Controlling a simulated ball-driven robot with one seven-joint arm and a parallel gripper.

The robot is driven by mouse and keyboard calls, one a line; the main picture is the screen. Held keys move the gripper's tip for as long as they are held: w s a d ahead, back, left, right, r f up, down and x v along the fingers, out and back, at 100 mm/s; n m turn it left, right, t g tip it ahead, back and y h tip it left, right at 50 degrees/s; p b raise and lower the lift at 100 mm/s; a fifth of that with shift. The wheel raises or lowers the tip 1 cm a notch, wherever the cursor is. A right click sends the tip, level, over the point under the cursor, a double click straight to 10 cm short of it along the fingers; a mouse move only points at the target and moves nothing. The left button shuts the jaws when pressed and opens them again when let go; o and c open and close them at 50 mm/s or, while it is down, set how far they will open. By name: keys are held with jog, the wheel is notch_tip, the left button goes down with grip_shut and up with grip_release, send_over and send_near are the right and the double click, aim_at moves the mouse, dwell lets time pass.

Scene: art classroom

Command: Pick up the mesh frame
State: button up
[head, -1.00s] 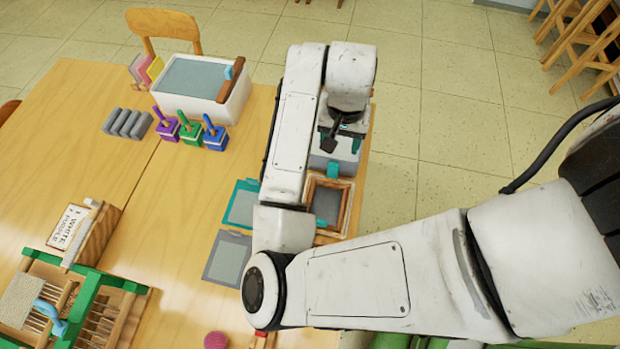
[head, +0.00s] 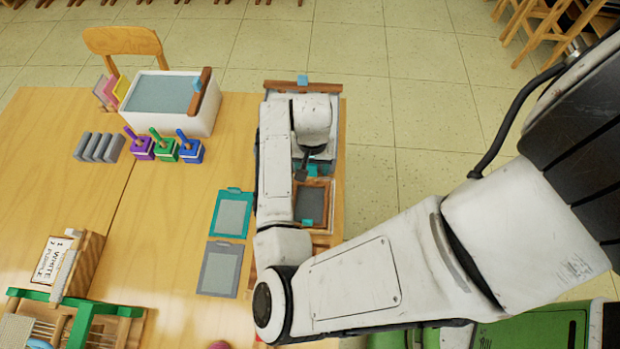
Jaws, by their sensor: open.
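Flat mesh frames lie on the table: a teal-edged one (head: 244,191) and a grey-edged one (head: 199,282), both with grey screens, left of my arm. A brown wooden frame (head: 328,190) with a dark grey inside lies right of my arm, partly hidden by it. I cannot tell which of these is the named mesh frame. My gripper (head: 305,172) points down by the far edge of the wooden frame, open. Its fingers are small and partly hidden, and nothing shows held. A teal piece shows beside it.
A white tub (head: 208,120) with a brown bar (head: 203,90) stands far left, another brown bar (head: 302,86) behind my wrist. Three handled blocks (head: 163,148) and grey rolls (head: 99,147) stand nearby. A wooden sign holder (head: 83,265) is near left. The table's right edge is close to my arm.

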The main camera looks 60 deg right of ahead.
jog(key=shift+f, duration=0.15)
jog(key=c, duration=1.1)
jog(key=shift+o, duration=0.2)
jog(key=shift+r, duration=0.2)
